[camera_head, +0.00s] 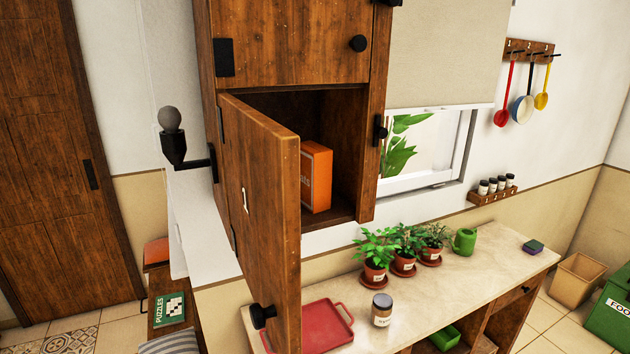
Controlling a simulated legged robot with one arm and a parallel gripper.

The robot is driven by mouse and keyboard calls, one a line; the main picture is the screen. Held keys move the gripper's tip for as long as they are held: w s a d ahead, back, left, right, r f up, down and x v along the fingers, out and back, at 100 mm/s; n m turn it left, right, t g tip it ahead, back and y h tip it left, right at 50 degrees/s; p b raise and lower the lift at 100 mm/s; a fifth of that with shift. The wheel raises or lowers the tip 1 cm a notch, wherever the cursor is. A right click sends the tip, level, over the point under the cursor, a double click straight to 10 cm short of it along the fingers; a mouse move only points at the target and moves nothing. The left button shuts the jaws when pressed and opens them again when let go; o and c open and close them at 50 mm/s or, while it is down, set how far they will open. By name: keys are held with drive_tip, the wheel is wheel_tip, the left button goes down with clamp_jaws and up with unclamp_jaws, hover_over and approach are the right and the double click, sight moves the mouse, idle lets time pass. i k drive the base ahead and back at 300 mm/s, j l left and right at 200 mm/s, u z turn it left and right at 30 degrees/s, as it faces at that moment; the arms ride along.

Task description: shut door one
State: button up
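The wooden cabinet door (268,195) stands open, swung out toward me from its hinges on the left side of the lower compartment. A small pale mark, perhaps a number, is on its outer face. A black round knob (262,316) sits near its bottom free edge. The compartment (345,108) behind it is open, with an orange box (317,177) standing inside; the door hides part of the interior. My gripper is not in view.
The upper cabinet door (290,42) is closed. A wall lamp (174,140) sticks out left of the cabinet.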

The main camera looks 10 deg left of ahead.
sight(262, 156)
drive_tip(key=j+u, duration=0.1)
drive_tip(key=u, duration=0.7)
drive_tip(key=i+j+u, duration=0.1)
drive_tip(key=u, duration=0.25)
